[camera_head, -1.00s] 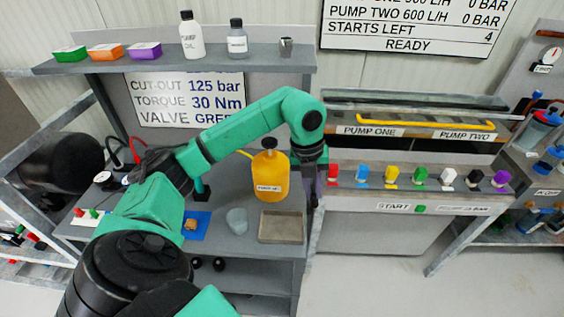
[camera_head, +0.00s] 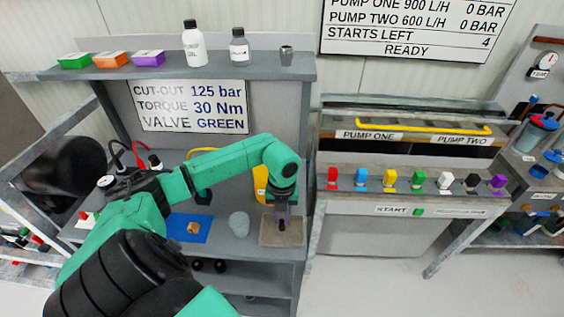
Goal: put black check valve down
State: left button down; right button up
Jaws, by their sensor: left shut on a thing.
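My left gripper (camera_head: 283,222) points down over the shallow grey-brown tray (camera_head: 269,239) at the right front of the grey bench. It is shut on a small dark thing, the black check valve (camera_head: 282,227), mostly hidden by the fingers. I cannot tell whether the valve touches the tray. My right gripper is not in view.
A clear cup (camera_head: 239,224) stands just left of the tray, and a blue mat (camera_head: 189,228) with a small brass-coloured part lies further left. The yellow jug (camera_head: 260,184) stands behind, partly hidden by my arm. Coloured valves line the pump bench (camera_head: 346,200).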

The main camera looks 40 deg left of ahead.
aim_at(282, 221)
pick_arm(q)
jog(key=shift+f, duration=0.95)
jog(key=c, duration=0.8)
grip_release()
jog(key=shift+c, duration=0.2)
notch_tip(282, 221, up, 12)
jog(key=b, duration=0.3)
